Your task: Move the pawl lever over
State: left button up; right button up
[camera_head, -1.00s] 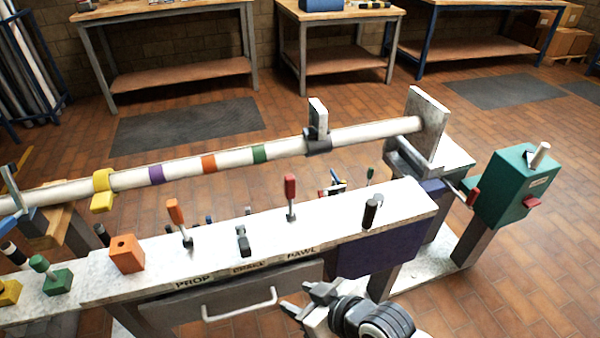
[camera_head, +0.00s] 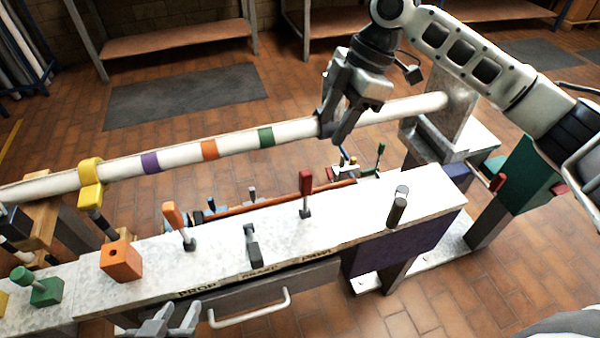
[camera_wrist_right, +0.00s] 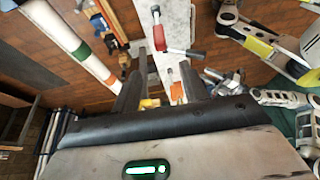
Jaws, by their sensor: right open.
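The pawl lever is the red-handled lever (camera_head: 305,185) behind the partly blurred PAWL label on the white bench top. It stands nearly upright. In the right wrist view, a red handle (camera_wrist_right: 160,38) shows beyond the fingers; I cannot tell for sure that it is this lever. My right gripper (camera_head: 337,125) is raised and points down, open, in front of the white mast's grey collar in the picture, above and right of the lever and apart from it. Its open fingers also show in the right wrist view (camera_wrist_right: 158,90). My left gripper (camera_head: 173,316) is low at the bench's front, open and empty.
An orange-handled lever (camera_head: 172,215) and a black lever (camera_head: 252,247) stand left of the red one, and a dark knob (camera_head: 397,208) stands right. An orange block (camera_head: 121,261) is farther left. The white mast (camera_head: 335,122) lies behind the bench. A drawer handle (camera_head: 250,310) sticks out in front.

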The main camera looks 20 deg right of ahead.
aim_at(308, 171)
jog(key=x, duration=1.5)
jog(key=shift+a, duration=0.1)
grip_shut()
